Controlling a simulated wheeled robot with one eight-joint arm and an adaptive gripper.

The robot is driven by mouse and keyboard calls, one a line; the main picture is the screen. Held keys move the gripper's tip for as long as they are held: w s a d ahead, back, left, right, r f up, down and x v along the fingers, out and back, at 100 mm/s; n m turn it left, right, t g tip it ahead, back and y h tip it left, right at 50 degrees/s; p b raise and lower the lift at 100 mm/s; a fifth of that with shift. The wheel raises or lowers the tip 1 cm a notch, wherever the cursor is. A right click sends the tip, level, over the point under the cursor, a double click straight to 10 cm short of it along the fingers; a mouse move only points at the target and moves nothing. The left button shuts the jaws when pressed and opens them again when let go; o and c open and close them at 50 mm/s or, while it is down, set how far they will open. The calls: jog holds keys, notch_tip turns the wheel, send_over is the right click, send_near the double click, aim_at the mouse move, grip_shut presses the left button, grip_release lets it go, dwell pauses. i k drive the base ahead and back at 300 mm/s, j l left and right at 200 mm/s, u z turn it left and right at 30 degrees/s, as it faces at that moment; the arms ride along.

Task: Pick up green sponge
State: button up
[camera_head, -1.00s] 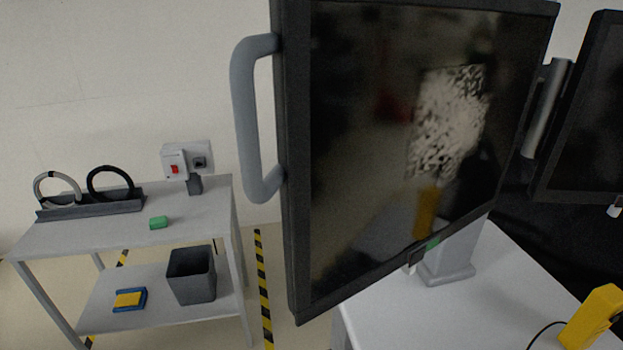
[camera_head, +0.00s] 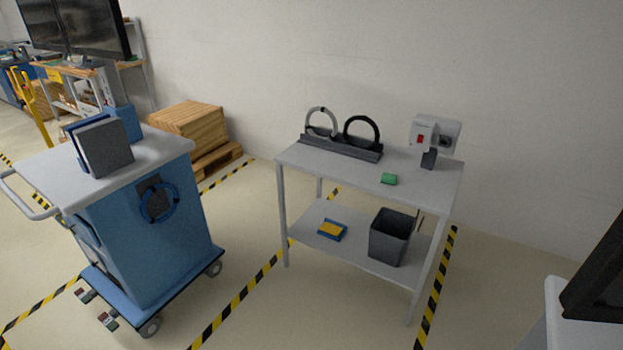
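The green sponge (camera_head: 389,179) is a small block lying on the top shelf of a grey two-level table (camera_head: 335,166), near its front edge and right of the middle. Nothing covers it. My gripper and arm do not show in the head view, so whether the gripper is open or shut is not visible.
A rack with two rings (camera_head: 342,147) and a grey device with a red switch (camera_head: 434,137) stand behind the sponge. A bin (camera_head: 392,236) and a blue-yellow item (camera_head: 332,230) sit below. A blue cart (camera_head: 150,235) stands left; floor lies clear before the table.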

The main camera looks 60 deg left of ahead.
aim_at(387, 178)
jog(key=u, duration=1.7)
jog(key=i+j, duration=0.1)
jog(key=j, duration=0.2)
jog(key=i+j, duration=0.25)
jog(key=j, duration=0.3)
jog(key=i+j+u, duration=0.15)
jog(key=i, duration=0.45)
jog(key=i+j+u, duration=0.15)
jog(key=i, duration=0.5)
jog(key=i+l, duration=0.5)
jog(key=l, duration=0.25)
jog(key=i+l+u, duration=0.1)
jog(key=i+l, duration=0.4)
jog(key=l, duration=0.2)
